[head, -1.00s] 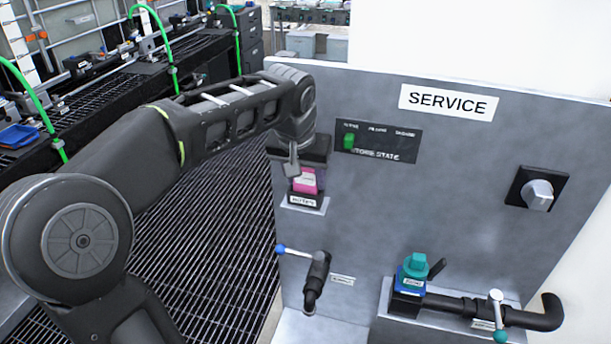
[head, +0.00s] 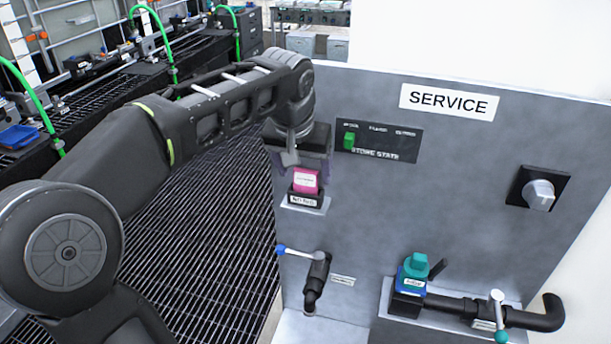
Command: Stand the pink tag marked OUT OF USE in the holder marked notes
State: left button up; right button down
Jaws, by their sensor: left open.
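The pink tag (head: 306,181) with a pale label stands upright in the dark holder (head: 304,199) on the left part of the grey panel. The holder has a small white label on its front; its print is blurred. The tag's print is too small to read. My left gripper (head: 290,158) is open, just above and behind the tag, apart from it as far as I can see. Part of the gripper is hidden by its own wrist. My right gripper is not in view.
The grey SERVICE panel (head: 450,190) carries a STORE STATE plate (head: 379,141) with a green slider, a grey knob (head: 539,194), a blue-tipped lever (head: 300,252) and a teal-topped valve (head: 415,268) on a black pipe. A dark grating floor (head: 200,230) lies to the left.

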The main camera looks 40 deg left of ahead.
pick_arm(q)
jog(key=v, duration=0.5)
dwell(0.8)
